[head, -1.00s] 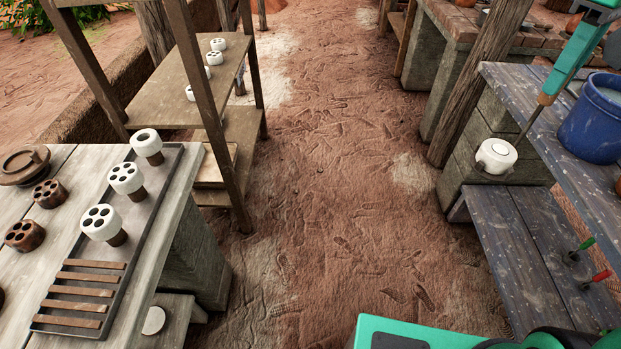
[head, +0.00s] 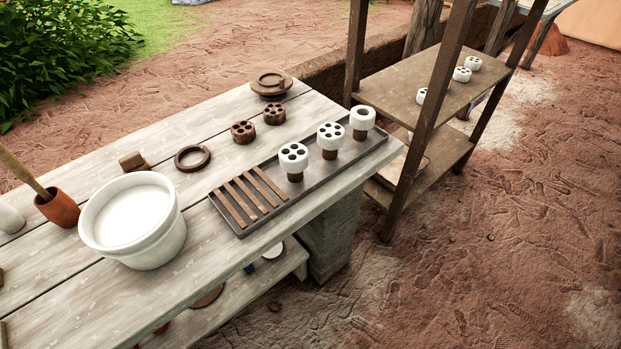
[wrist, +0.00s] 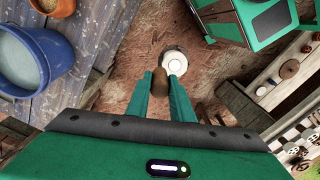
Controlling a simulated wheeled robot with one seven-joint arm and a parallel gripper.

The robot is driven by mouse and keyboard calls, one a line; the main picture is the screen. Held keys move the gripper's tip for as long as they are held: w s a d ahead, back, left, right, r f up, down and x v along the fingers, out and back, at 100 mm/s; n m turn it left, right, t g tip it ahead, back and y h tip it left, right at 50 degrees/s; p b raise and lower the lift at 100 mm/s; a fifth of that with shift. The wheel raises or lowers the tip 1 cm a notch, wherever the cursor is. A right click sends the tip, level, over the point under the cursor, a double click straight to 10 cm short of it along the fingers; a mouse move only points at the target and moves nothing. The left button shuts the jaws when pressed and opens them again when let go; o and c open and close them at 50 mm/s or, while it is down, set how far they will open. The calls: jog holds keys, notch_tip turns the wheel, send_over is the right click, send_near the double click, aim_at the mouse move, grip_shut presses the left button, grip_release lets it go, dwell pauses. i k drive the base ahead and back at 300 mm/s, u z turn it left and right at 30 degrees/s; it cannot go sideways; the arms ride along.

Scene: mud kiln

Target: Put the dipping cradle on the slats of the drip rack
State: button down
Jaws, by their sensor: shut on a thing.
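My gripper (wrist: 159,80) shows in the wrist view, its two green fingers shut on the brown handle of the dipping cradle (wrist: 161,90). A round white piece (wrist: 173,63) shows just past the fingertips and looks to hang at the cradle's lower end; the link between them is hidden. The gripper and cradle are out of the head view. The drip rack (head: 325,173) is a dark tray on the pale plank table. Its brown slats (head: 250,198) are bare, at its near left end. Several white-topped pieces on brown stems (head: 330,137) stand on its far part.
A white bucket (head: 135,220) stands left of the rack. A brown ring (head: 193,158) and dark holed pieces (head: 243,131) lie behind it. A wooden shelf unit (head: 445,100) rises beyond its far end. In the wrist view, a blue bucket (wrist: 30,60) stands on another bench.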

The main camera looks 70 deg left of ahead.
aim_at(250, 193)
jog(key=u, duration=0.2)
jog(key=k, duration=0.3)
jog(key=u, duration=2.1)
jog(key=i, duration=0.45)
jog(key=u, duration=0.15)
